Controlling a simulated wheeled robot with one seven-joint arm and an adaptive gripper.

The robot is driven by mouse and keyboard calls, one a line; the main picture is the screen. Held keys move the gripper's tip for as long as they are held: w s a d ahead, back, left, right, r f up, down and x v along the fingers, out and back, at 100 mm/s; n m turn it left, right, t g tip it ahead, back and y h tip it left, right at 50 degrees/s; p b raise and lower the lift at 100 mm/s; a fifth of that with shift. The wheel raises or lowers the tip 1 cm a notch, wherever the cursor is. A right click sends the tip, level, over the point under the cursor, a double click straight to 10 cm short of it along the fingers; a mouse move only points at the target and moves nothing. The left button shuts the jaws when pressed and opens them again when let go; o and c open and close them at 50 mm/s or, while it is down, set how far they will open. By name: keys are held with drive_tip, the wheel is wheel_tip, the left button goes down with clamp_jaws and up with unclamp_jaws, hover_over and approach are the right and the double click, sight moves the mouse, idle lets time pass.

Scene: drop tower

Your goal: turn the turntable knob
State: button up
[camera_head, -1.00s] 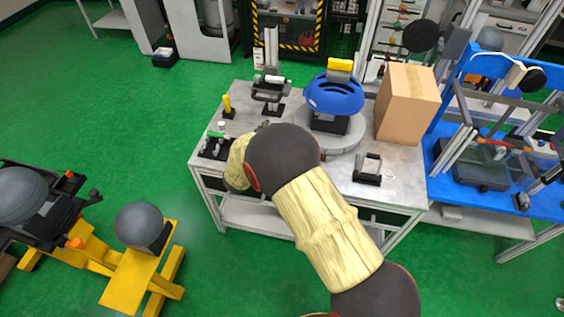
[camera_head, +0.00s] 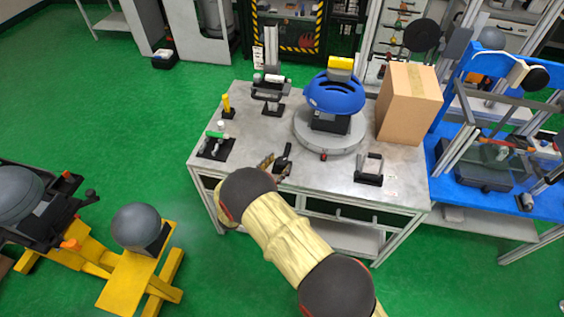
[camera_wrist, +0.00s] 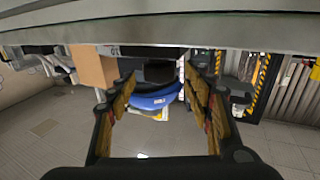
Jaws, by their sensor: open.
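The turntable (camera_head: 302,137) is a grey round disc on the table. A small dark knob with red on it (camera_head: 323,155) shows at its front edge. A blue helmet (camera_head: 334,94) with a yellow block on top sits on a black block on the disc. My gripper (camera_head: 275,161) is open and empty, left of the knob and apart from it, near the table's front edge. In the wrist view, the scene is upside down, with the helmet (camera_wrist: 153,101) beyond the open fingers (camera_wrist: 160,76). I cannot make out the knob there.
A cardboard box (camera_head: 408,103) stands right of the turntable. A black handled fixture (camera_head: 369,169) is at the front right of the table (camera_head: 330,188). Small fixtures, a yellow post (camera_head: 227,105) and a clamp stand (camera_head: 270,92) are on the left.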

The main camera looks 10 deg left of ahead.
sight(279, 164)
drive_tip(key=shift+x, duration=1.55)
drive_tip(key=shift+c, duration=0.6)
drive_tip(key=c, duration=1)
